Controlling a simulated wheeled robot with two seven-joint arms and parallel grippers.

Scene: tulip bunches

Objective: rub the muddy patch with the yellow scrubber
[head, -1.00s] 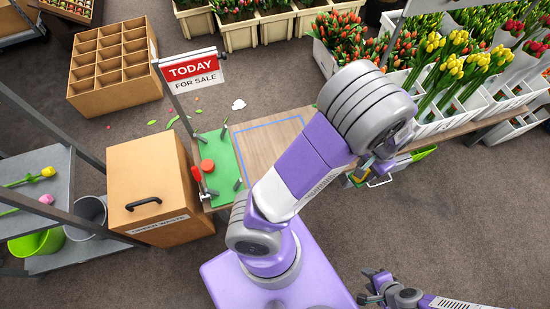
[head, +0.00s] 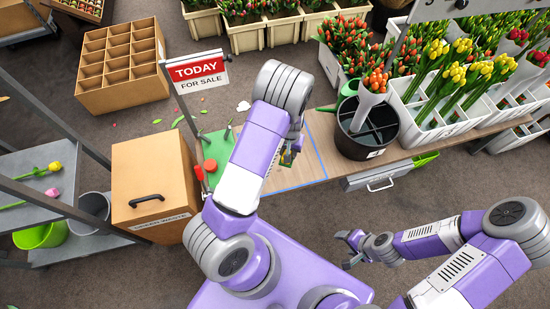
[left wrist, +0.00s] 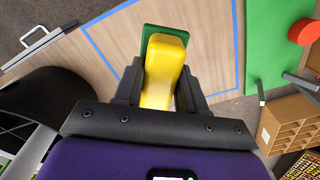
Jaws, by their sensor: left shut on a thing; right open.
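My left gripper (left wrist: 160,85) is shut on the yellow scrubber (left wrist: 163,65), a yellow block with a green pad (left wrist: 150,42) at its far end. In the head view, the left gripper (head: 289,154) is over the wooden worktop (head: 312,150), mostly behind its own arm. Whether the pad touches the wood, I cannot tell. A blue outline (head: 318,140) marks part of the worktop. I cannot make out a muddy patch; the scrubber and arm cover part of the outlined area. My right gripper (head: 350,248) is open and empty, low over the floor in front of the worktop.
A green mat (head: 215,152) with a red round item (head: 210,166) lies left. A sale sign (head: 195,71) and brown cabinet (head: 153,185) stand further left. White tulip crates (head: 440,118) stand right.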

